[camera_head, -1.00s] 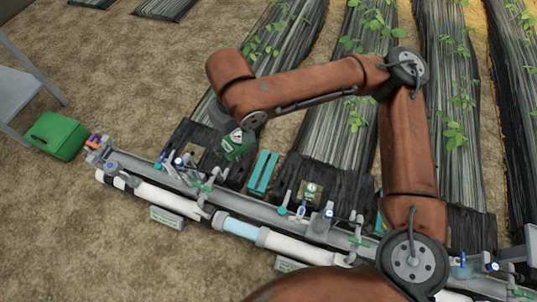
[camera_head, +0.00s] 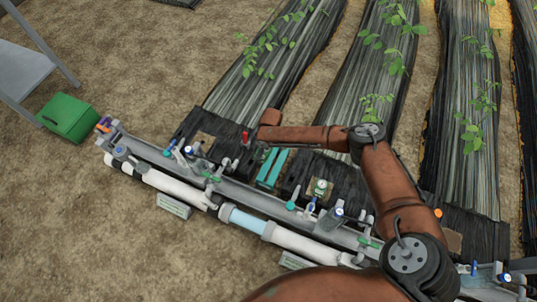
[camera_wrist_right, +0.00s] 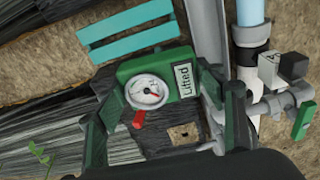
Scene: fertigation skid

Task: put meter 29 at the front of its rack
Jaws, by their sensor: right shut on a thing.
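A green meter (camera_wrist_right: 165,68) with a round white dial and a label reading "Lifted" fills the middle of the right wrist view. A red handle (camera_wrist_right: 139,119) shows just below its dial. My right gripper (camera_wrist_right: 166,88) is shut on this meter, with one dark green finger on each side. No number 29 can be read. A teal slatted piece (camera_wrist_right: 128,30) lies beyond the meter; teal slats (camera_head: 272,168) also show in the head view, beside my right arm. The head view does not show the meter clearly. My left gripper is out of view.
A grey rail with valves and a white pipe (camera_head: 180,188) runs diagonally along the beds. Another dial gauge (camera_head: 320,187) stands right of the teal slats. A green box (camera_head: 68,117) and a grey table (camera_head: 28,70) are at left. Open soil lies in front.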

